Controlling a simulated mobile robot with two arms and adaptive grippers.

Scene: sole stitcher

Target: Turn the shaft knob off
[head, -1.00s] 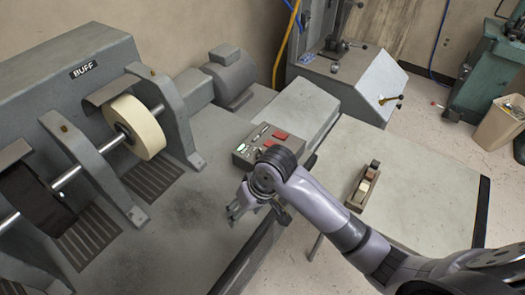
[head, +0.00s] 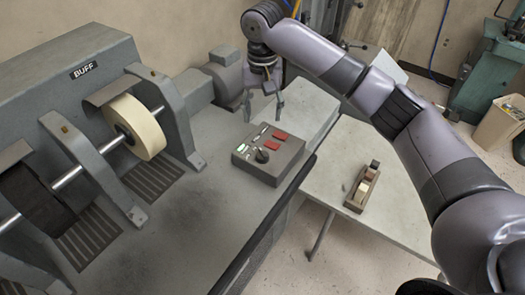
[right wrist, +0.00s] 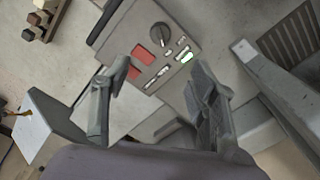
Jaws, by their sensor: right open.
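The shaft knob (head: 262,155) is a dark round knob on the near side of a grey control box (head: 270,172). The box also carries two red buttons (head: 281,135), small white labels and a green-lit indicator (head: 243,149). In the right wrist view the knob (right wrist: 160,37) shows a pale pointer line, beyond my fingertips. My right gripper (head: 263,110) is open and empty, raised above and behind the box, apart from the knob. Its two fingers (right wrist: 163,80) frame the box in the right wrist view. My left gripper is not in view.
The buffing machine (head: 70,75) with a cream wheel (head: 136,127) stands left of the box. A motor (head: 226,78) is behind it. The bench top in front of the box is clear.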

